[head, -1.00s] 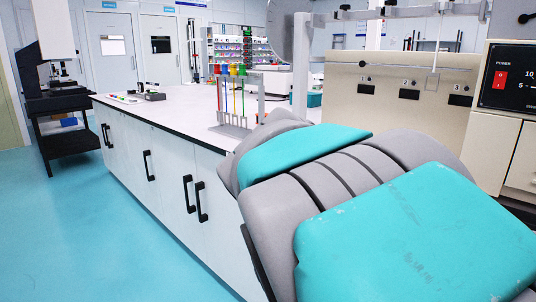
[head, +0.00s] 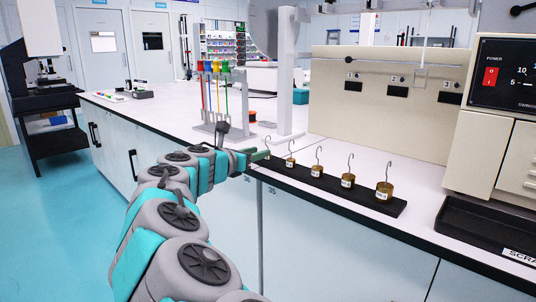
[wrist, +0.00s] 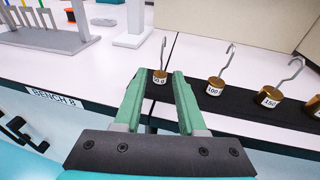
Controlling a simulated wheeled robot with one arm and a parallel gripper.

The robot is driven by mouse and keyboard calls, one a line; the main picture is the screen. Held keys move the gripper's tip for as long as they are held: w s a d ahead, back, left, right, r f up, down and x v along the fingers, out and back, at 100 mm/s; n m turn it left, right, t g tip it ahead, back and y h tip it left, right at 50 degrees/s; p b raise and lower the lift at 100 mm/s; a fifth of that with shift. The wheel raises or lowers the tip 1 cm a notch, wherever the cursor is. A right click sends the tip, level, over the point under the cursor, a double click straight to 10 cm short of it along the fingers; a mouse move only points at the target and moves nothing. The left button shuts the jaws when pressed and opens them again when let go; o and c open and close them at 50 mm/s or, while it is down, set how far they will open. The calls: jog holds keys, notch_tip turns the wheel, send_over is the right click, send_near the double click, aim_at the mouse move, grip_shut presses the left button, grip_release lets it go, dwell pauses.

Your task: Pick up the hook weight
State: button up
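Several brass hook weights stand upright in a row on a black strip (head: 330,192) along the bench edge, each with a white label and a wire hook. The leftmost hook weight (wrist: 160,77) seems labelled "50 G". In the wrist view it shows between and just beyond the green fingertips of my gripper (wrist: 159,73). My gripper is open and empty; I cannot tell whether a finger touches the weight. In the head view my gripper (head: 262,155) is at the left end of the row and partly hides that weight. The neighbouring hook weight (wrist: 216,86) is to the right.
A rack with coloured-handled tools (head: 222,100) stands behind and left of my gripper. A pale upright stand (head: 287,75) rises behind the row. A beige panel (head: 390,100) and a control box with a red switch (head: 491,76) are at right. A black tray (head: 490,228) lies front right.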

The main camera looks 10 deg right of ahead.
jog(key=shift+x, duration=2.8)
grip_shut()
